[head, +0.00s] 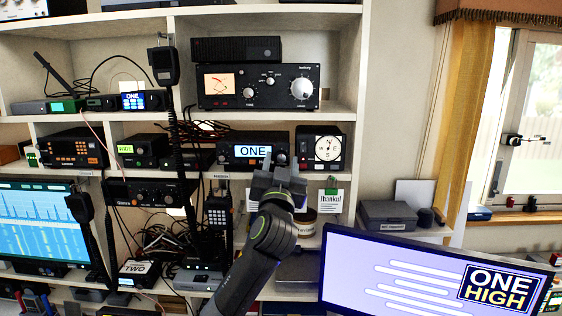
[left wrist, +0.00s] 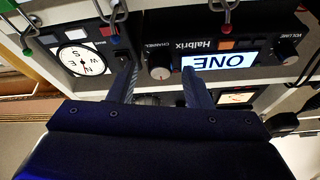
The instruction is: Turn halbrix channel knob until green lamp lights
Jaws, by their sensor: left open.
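The Halbrix radio (head: 236,152) stands on the middle shelf, its bright display reading ONE. In the left wrist view the Halbrix radio (left wrist: 196,46) appears upside down, with its channel knob (left wrist: 160,73) beside the display (left wrist: 222,61) and its volume knob (left wrist: 287,50) at the other end. My left gripper (head: 280,163) is open in front of the radio's right end. In the left wrist view, the left gripper (left wrist: 160,70) has one finger on each side of the channel knob; I cannot tell whether they touch it. I make out no lit green lamp on the radio.
A compass box (head: 322,150) stands right of the radio. A black unit with dials (head: 259,87) is on the shelf above. A hand microphone and its cord (head: 165,70) hang to the left. A large monitor (head: 432,275) reading ONE HIGH stands at lower right.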

